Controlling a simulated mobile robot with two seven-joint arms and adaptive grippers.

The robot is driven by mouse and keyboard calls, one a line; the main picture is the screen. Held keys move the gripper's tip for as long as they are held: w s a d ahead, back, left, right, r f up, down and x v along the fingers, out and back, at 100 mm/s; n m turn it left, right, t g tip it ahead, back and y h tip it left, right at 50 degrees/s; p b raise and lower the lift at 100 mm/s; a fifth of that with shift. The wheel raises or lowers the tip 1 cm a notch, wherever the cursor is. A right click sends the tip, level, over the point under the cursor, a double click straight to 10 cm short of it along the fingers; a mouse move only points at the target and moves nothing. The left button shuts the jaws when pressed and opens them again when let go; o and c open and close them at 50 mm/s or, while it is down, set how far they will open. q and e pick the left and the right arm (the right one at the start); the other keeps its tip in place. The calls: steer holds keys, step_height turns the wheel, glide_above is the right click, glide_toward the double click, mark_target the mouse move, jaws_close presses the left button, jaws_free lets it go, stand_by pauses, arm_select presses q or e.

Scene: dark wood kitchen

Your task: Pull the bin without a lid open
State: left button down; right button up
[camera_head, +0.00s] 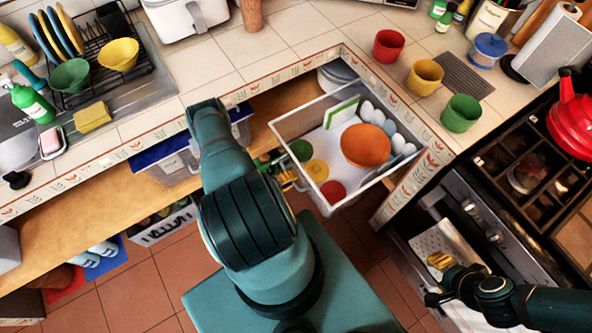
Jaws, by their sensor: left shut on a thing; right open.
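The bin without a lid (327,205) is a white, clear-walled box jutting out from the shelf under the counter. It holds an orange bowl (366,145), green, yellow and red round items, a green-and-white item and several white rounded things. My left gripper (288,178) is at the bin's near left side, shut on its wall; the exact contact is partly hidden by my arm. A second bin (165,170) with a blue lid sits on the shelf to the left, partly behind my arm. My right gripper (438,263) is open and empty at the lower right, by the oven.
The counter corner (425,130) overhangs close to the bin's right side. The open oven door and stove (480,220) stand at the right. Red, yellow and green cups (425,77) stand on the counter. A lower crate (165,225) is at the left. Tiled floor lies in front.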

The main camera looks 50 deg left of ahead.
arm_select(q)
steer(key=c, duration=1)
jaws_free()
steer(key=v, duration=1.2)
